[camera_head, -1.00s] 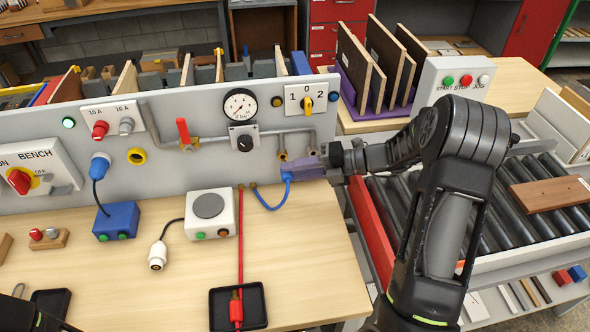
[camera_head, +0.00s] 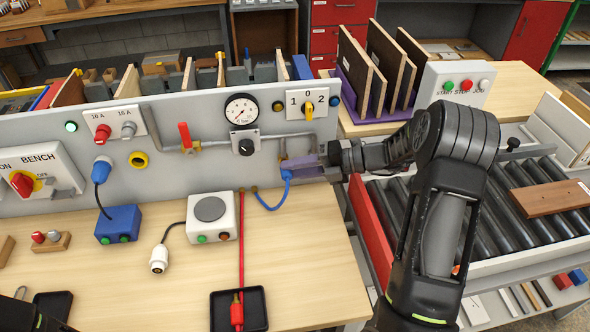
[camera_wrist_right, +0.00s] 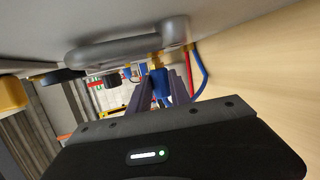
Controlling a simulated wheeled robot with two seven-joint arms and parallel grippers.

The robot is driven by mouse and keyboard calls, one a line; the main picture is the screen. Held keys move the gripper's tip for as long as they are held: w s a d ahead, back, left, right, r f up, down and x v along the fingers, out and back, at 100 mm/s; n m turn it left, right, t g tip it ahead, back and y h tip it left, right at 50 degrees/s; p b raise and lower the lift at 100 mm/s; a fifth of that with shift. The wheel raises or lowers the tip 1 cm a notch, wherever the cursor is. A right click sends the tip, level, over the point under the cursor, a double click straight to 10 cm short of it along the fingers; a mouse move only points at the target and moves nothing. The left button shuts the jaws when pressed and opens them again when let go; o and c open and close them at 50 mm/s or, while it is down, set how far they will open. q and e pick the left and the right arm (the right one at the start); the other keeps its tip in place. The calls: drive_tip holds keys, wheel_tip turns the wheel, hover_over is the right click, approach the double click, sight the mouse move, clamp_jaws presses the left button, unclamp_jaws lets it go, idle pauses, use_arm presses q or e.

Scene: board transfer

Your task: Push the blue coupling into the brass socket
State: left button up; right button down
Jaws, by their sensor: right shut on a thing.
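The blue coupling (camera_head: 286,174) is at the end of a blue hose, at the lower right of the grey panel. My right gripper (camera_head: 298,163) is shut on it, with its purple-grey fingers across the coupling. In the right wrist view the coupling (camera_wrist_right: 158,82) sits between the two fingers and points at the panel. The brass socket (camera_wrist_right: 155,63) is just beyond its tip, in line or nearly so; I cannot tell whether they touch. In the head view the fingers largely hide the socket. A dark part of my left arm shows at the bottom left; its fingers are not visible.
A pipe (camera_head: 215,147) with a red-handled valve (camera_head: 184,134) and a gauge (camera_head: 241,108) is on the panel. A red hose (camera_head: 241,250) runs to a black tray (camera_head: 258,300). The roller conveyor (camera_head: 485,215) lies right.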

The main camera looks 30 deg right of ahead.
drive_tip(key=shift+w+d, duration=0.2)
drive_tip(key=shift+w, duration=0.3)
drive_tip(key=c, duration=1.1)
unclamp_jaws()
drive_tip(key=shift+b+v, duration=0.55)
drive_tip(key=shift+v, duration=3.4)
drive_tip(key=shift+a+f, duration=0.1)
